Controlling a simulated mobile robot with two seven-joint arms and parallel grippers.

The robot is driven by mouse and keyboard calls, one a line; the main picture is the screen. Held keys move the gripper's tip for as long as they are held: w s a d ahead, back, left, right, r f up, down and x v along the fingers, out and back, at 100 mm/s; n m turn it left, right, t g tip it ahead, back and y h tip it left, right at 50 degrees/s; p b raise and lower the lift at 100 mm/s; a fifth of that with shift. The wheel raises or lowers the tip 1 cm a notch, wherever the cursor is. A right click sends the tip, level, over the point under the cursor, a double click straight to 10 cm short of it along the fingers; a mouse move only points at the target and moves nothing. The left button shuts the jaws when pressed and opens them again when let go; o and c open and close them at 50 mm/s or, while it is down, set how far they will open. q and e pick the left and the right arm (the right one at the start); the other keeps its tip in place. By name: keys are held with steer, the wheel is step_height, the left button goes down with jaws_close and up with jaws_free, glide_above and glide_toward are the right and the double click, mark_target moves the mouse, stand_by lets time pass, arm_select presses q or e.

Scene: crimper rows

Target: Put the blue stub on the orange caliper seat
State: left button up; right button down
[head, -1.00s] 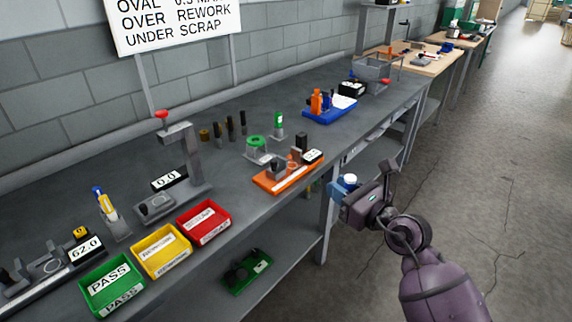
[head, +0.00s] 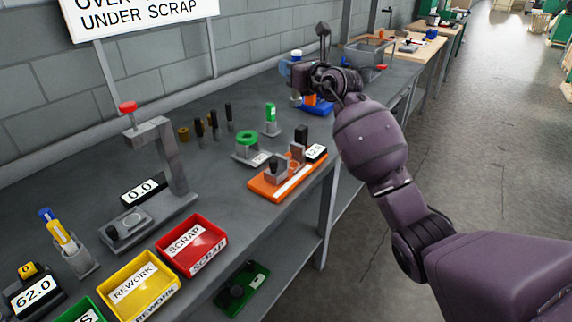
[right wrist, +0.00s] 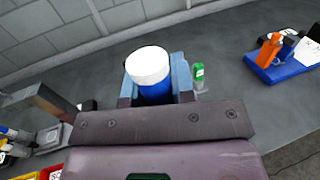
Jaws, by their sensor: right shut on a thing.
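The blue stub is a short blue cylinder with a white top. In the right wrist view the blue stub (right wrist: 156,92) stands between the two light-blue fingers of my right gripper (right wrist: 155,80), which is shut on it. In the head view my right gripper (head: 291,68) is raised over the far part of the bench, and the stub's white top (head: 296,53) shows above it. The orange caliper seat (head: 267,189) lies on the bench's front edge, nearer and lower than the gripper. It carries grey blocks and a small white display. My left gripper is not in view.
A green ring on a grey stand (head: 248,140), a green bottle (head: 271,118) and several dark pins stand behind the orange seat. A red bin (head: 191,243) and a yellow bin (head: 138,288) are nearer. A blue tray (head: 322,109) is partly behind my right arm.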

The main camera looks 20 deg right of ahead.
steer(key=f+b, duration=0.1)
steer(key=f, duration=0.5)
steer(key=f+b, duration=0.2)
steer(key=f, duration=0.5)
steer(key=w+f+b, duration=0.1)
steer(key=f+b, duration=0.1)
steer(key=f, duration=0.4)
steer(key=shift+a+f, duration=0.15)
steer(key=shift+f, duration=0.45)
steer(key=shift+r, duration=0.25)
steer(key=shift+f, duration=0.2)
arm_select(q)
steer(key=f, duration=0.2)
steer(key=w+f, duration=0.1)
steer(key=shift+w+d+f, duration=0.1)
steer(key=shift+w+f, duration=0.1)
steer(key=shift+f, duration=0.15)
arm_select(e)
steer(key=c, duration=1)
jaws_free()
steer(key=shift+o, duration=0.2)
